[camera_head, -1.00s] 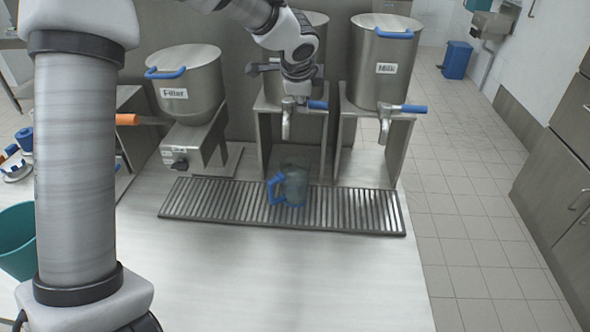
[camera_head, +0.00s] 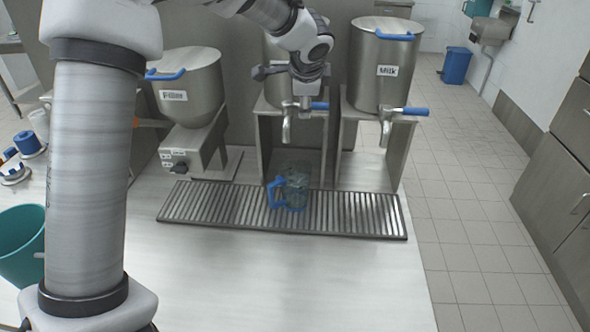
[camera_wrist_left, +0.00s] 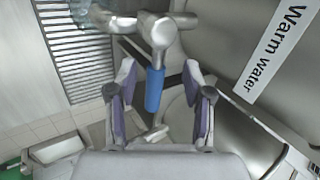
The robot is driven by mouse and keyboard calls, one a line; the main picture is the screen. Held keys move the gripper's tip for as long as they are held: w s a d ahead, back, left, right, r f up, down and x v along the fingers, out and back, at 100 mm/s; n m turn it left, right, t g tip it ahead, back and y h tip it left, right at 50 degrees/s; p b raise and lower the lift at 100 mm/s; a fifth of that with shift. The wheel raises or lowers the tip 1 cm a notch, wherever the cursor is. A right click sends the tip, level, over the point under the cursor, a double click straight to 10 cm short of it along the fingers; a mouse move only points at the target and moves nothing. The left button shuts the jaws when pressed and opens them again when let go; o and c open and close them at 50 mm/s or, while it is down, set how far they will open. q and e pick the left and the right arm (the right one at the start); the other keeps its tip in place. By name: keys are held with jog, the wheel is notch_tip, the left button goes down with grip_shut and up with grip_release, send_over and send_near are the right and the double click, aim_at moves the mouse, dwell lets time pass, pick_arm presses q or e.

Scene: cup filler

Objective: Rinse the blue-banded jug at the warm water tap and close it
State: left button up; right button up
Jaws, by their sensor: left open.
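The clear jug (camera_head: 297,190) with its blue handle stands upright on the drip grate (camera_head: 225,208), below the spout of the middle tap (camera_head: 287,128). Its contents look bluish; I cannot tell the water level or whether water is flowing. In the wrist view, the label (camera_wrist_left: 275,48) reads "Warm water". The tap's blue lever (camera_wrist_left: 154,88) lies between the fingers of my open left gripper (camera_wrist_left: 160,75), with gaps on both sides. In the head view, my left gripper (camera_head: 308,88) is at this lever (camera_head: 320,106), partly hidden by its wrist. My right gripper is out of view.
The milk container (camera_head: 385,70) with its blue-levered tap stands to the right, the filler container (camera_head: 188,92) to the left. A teal bucket (camera_head: 22,245) is at the left edge. The counter (camera_head: 270,285) in front of the grate is clear.

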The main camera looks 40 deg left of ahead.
pick_arm(q)
jog(key=v, duration=1.2)
